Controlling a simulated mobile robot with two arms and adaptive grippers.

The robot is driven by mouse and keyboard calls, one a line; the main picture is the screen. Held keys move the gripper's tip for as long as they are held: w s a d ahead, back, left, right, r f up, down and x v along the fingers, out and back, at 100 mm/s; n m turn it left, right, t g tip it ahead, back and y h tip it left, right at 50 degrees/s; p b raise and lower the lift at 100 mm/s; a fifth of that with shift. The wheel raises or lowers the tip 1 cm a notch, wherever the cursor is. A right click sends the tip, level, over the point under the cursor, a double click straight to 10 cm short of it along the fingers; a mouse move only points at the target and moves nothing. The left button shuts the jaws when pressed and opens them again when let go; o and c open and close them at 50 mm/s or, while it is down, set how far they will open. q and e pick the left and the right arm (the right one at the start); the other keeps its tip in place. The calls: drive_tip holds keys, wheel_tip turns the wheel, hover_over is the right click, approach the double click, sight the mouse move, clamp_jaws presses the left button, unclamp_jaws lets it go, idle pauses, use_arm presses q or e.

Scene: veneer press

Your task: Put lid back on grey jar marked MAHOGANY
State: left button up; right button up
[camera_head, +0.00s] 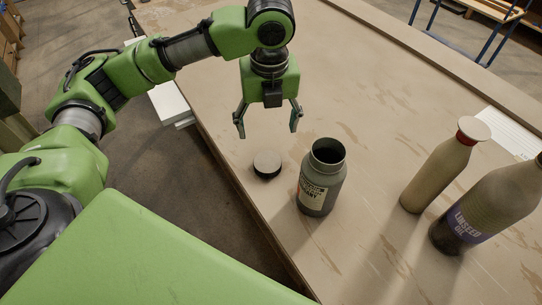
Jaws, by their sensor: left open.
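A grey jar (317,205) with a cream label stands upright on the workbench, its dark mouth open at the top. The label's words are only partly readable. A round dark lid (267,164) with a greyish top lies flat on the bench just left of the jar, apart from it. My left gripper (268,133) is open and empty, pointing down above and slightly beyond the lid, its two fingers spread apart. My right gripper is not in view.
A tan bottle (434,178) with a red and white top and a larger bottle marked LINSEED OIL (483,212) stand right of the jar. The workbench (375,110) is clear beyond the jar. Its left edge runs close to the lid. White sheets (512,130) lie at the right.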

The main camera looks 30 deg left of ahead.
use_arm(q)
hover_over(267, 162)
wheel_tip(267, 162, down, 9)
drive_tip(key=shift+d+r+p, duration=0.1)
drive_tip(key=shift+r+p, duration=0.1)
drive_tip(key=shift+p, duration=0.25)
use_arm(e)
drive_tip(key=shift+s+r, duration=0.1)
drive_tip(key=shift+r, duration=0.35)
use_arm(q)
drive_tip(key=shift+f, duration=0.25)
wheel_tip(267, 162, down, 4)
drive_tip(key=shift+s+r+p, duration=0.1)
drive_tip(key=shift+r+p, duration=0.1)
drive_tip(key=shift+p, duration=0.6)
drive_tip(key=shift+f, duration=0.55)
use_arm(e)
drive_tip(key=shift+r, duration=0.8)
use_arm(q)
drive_tip(key=c, duration=0.8)
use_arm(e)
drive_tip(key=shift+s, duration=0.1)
